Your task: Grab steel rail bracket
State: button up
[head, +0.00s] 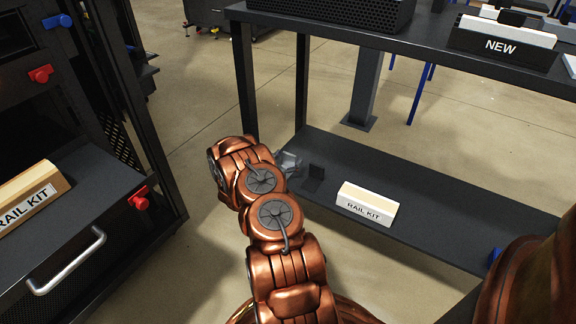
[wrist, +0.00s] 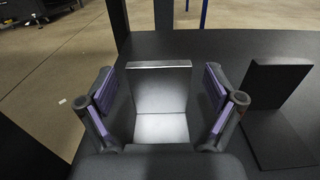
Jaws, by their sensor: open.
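The steel rail bracket (wrist: 160,88) is a shiny grey L-shaped piece, with an upright plate and a flat foot, in the middle of the wrist view. It stands on the dark lower shelf. My gripper (wrist: 160,98) is open, with one purple-padded finger to the left of the bracket and one to the right. Gaps show between the pads and the bracket on both sides. In the head view, my copper arm reaches to the left end of the shelf and mostly hides the gripper; a small grey shape there is too unclear to tell apart.
A black L-shaped bracket (wrist: 275,105) stands just right of my gripper, also on the lower shelf (head: 440,215). A white RAIL KIT block (head: 367,203) lies farther right. The tabletop (head: 420,42) overhangs the shelf, and a table leg (head: 245,80) stands at the left.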

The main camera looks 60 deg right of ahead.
jog(key=shift+c, duration=0.2)
jog(key=c, duration=1.3)
jog(key=shift+r, duration=0.15)
